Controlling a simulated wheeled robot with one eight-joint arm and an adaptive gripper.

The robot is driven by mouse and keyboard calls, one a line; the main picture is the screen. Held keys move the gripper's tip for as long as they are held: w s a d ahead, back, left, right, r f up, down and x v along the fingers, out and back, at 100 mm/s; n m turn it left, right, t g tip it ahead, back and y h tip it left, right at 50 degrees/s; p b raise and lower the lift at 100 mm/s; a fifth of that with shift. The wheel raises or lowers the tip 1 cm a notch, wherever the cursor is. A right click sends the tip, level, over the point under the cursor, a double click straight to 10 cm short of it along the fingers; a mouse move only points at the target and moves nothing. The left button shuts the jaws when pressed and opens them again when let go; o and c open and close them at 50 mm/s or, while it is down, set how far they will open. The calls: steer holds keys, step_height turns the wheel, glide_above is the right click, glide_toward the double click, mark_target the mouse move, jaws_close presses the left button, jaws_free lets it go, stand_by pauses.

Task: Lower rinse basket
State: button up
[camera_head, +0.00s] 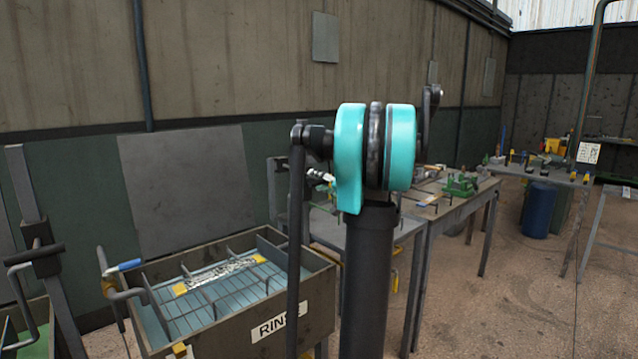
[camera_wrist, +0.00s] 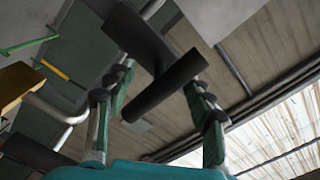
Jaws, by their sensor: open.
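The rinse tank (camera_head: 318,300), an open box with a partly hidden "RINS" label, stands at lower left in the head view. The rinse basket (camera_head: 210,290), a wire grid with yellow end pieces around a pale patch, sits inside it below the rim. A lever with a blue grip (camera_head: 125,266) is at the tank's left corner. In the wrist view my gripper (camera_wrist: 157,78) is open, with its green-and-grey fingers apart. A dark T-shaped bar (camera_wrist: 165,87) shows between the fingers; I cannot tell whether they touch it. My gripper is not clearly visible in the head view.
A dark post with a bent handle (camera_head: 45,255) stands left of the tank. Workbenches with tools (camera_head: 455,200) run along the wall behind my arm. A blue drum (camera_head: 538,210) stands farther back. The floor at right is mostly clear.

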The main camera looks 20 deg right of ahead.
jaws_close()
stand_by(0.6)
step_height(320, 180, down, 16)
steer(key=shift+f, duration=0.25)
stand_by(0.3)
steer(key=shift+s, duration=0.15)
jaws_free()
